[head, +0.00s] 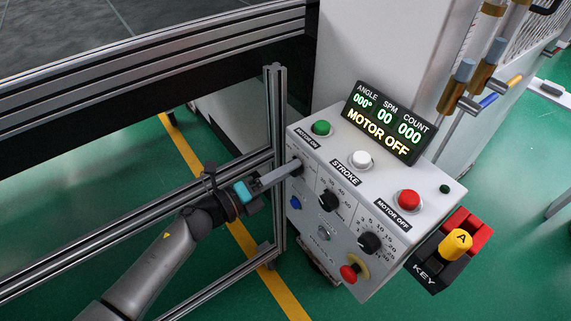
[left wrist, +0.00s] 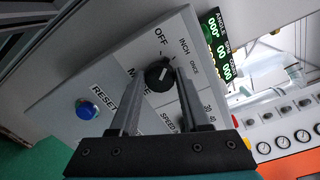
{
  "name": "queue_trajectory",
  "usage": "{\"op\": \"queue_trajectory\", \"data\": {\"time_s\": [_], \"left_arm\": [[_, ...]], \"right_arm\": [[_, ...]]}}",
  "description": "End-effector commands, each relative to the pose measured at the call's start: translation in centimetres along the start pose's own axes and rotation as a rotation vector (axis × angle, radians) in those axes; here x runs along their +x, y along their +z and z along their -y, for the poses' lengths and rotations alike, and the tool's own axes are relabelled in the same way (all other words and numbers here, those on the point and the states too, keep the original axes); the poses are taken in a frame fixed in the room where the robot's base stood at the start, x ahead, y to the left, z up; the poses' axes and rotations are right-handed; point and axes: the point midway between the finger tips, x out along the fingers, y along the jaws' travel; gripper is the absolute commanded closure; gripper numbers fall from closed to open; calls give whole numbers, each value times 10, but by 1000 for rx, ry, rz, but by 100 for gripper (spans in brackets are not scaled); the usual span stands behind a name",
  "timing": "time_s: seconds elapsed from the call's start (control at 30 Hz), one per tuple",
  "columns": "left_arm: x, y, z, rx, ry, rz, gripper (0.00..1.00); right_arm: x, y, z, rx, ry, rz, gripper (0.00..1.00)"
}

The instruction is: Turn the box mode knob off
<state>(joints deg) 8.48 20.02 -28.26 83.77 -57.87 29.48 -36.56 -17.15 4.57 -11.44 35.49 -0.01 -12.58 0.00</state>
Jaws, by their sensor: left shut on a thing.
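The black mode knob (left wrist: 158,73) shows on the grey control box in the left wrist view, with the labels OFF, INCH and ONCE around its upper and right side. A white mark is on its face; I cannot tell exactly which label it points to. My left gripper (left wrist: 160,78) has its two fingers on either side of the knob and is shut on it. In the head view my left gripper (head: 294,168) reaches the left edge of the control box (head: 352,190) and hides most of the knob. My right gripper is not in view.
The box carries a green button (head: 321,128), a white button (head: 361,159), a red button (head: 408,200), two more dials and a yellow-ringed red stop (head: 352,271). The display (head: 385,122) reads MOTOR OFF. A metal frame post (head: 276,130) stands close beside my gripper.

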Motion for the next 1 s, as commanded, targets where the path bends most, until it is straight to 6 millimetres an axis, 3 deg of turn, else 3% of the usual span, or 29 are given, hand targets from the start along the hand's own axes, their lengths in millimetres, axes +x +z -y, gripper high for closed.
{"op": "queue_trajectory", "data": {"time_s": [0.43, 1.0], "left_arm": [[0, 1, 0, -300, 2, -8, 100], [0, 0, -1, -383, 1, -11, 100]], "right_arm": [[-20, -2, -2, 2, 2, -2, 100], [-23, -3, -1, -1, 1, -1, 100]]}}
